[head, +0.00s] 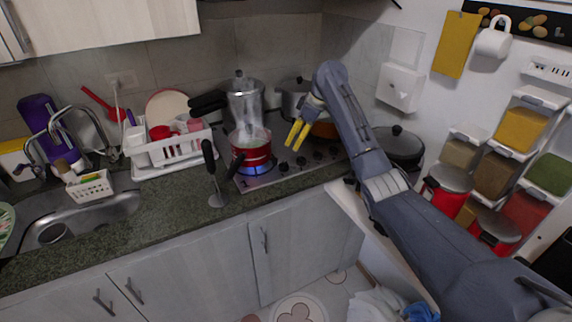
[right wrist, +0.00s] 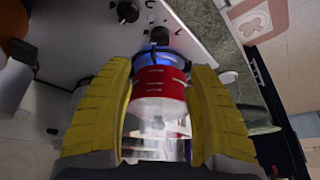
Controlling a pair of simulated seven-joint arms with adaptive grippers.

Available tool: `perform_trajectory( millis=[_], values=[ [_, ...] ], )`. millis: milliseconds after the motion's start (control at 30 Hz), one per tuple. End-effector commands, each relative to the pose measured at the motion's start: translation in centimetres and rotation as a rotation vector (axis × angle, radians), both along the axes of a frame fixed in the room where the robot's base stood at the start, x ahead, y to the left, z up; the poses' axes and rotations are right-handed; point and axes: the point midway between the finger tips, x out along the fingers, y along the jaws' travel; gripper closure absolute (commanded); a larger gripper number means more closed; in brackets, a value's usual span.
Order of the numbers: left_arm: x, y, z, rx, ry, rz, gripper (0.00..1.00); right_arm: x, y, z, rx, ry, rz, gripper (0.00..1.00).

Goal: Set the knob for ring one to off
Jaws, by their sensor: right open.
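The stove knobs are small dark dials in a row along the front edge of the cooktop, including one knob (head: 283,167) nearest the red pot and another (head: 318,155) further right. A blue flame (head: 250,170) burns under the red pot (head: 252,153). My right gripper (head: 295,144) is open and empty above the cooktop, right of the pot, apart from the knobs. In the right wrist view a knob (right wrist: 160,36) shows beyond the fingers, close to the blue flame. My left gripper is not in view.
A metal coffee pot (head: 244,100) stands behind the red pot. A dark-lidded pot (head: 400,145) stands at the right. A white dish rack (head: 172,155) and a black-handled utensil (head: 211,165) are on the left. The counter's front edge (head: 180,225) is mostly clear.

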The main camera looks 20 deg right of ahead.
Motion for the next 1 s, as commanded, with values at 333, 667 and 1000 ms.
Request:
perform_trajectory(
  millis=[333, 667, 1000],
  values=[
    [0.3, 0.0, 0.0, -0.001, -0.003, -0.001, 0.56, 1.5, 2.0, -6.1, 0.002, 0.004, 0.000, 0.44],
    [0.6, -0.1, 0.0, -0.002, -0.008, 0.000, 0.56, 2.7, 3.4, -10.5, 0.000, 0.002, 0.002, 0.44],
    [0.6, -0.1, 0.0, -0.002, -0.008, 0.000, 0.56, 3.2, 3.9, -12.3, -0.001, 0.000, 0.002, 0.44]
  ],
)
